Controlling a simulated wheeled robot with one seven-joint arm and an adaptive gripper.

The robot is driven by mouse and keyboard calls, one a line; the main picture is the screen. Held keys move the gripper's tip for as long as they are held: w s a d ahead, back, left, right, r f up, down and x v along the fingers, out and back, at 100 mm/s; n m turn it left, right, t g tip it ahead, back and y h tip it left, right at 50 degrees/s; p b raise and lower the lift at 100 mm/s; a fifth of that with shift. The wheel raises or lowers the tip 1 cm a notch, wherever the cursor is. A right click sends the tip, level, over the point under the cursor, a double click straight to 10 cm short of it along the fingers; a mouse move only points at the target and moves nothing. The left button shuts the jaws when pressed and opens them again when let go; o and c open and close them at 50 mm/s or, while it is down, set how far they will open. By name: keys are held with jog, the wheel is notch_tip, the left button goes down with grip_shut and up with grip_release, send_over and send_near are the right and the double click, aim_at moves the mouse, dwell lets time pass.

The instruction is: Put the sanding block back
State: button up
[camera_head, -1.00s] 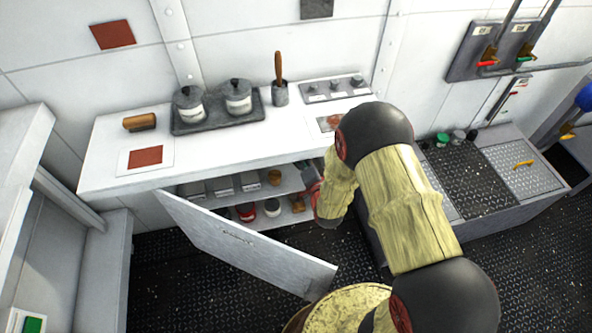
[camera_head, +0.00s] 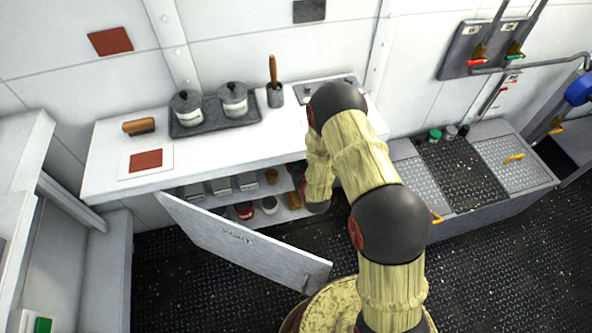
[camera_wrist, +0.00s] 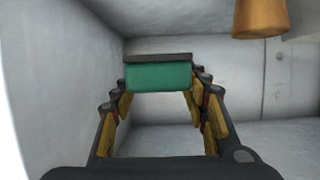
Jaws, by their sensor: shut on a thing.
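The sanding block appears to be the green block with a dark grey slab along its top (camera_wrist: 158,77) in the wrist view. My gripper (camera_wrist: 158,84) is shut on it, with a finger at each end. The block is held inside a pale grey-walled space, apart from the back wall; whether it touches a surface below is unclear. In the head view my forearm reaches into the right end of the white cabinet (camera_head: 110,183) under the counter, and the block is hidden there. The cabinet door (camera_head: 245,246) stands open.
An orange-brown tapered thing (camera_wrist: 260,17) is close at upper right in the wrist view. Grey-white boxes (camera_head: 221,187) stand on the upper shelf; a red tin (camera_head: 244,210) and a white tin (camera_head: 269,206) stand below.

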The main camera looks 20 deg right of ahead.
jog(key=shift+f+b, duration=1.05)
jog(key=shift+f, duration=2.5)
jog(key=shift+f, duration=0.1)
jog(key=o, duration=1.3)
jog(key=shift+s+r, duration=0.2)
jog(key=shift+s, duration=0.1)
jog(key=p+v, duration=0.3)
jog(key=v, duration=0.8)
jog(key=shift+s, duration=0.2)
